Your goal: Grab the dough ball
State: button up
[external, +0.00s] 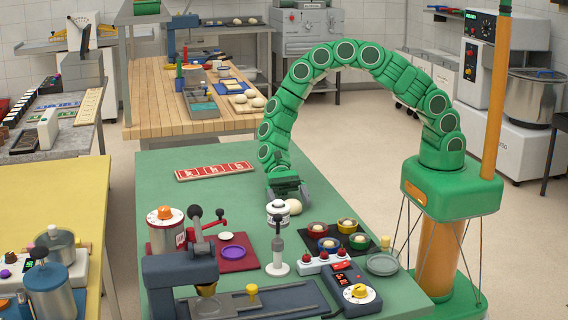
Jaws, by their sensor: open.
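A pale dough ball (293,206) sits on the green table (180,215), near its middle. My gripper (288,198) is open and low over the table, right at the ball, which shows at its lower edge. The gripper hides part of the view there, and I cannot tell whether the ball is between the fingers or just beside them.
A white-and-black post device (278,240) stands just in front of the ball. A dark mat (325,229) with several coloured cups lies to the right. A red strip tray (214,171) lies behind left. A dark press (180,275) stands at front left.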

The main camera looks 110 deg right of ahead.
jog(key=shift+a+f, duration=0.15)
jog(key=shift+a, duration=0.15)
jog(key=c, duration=1.1)
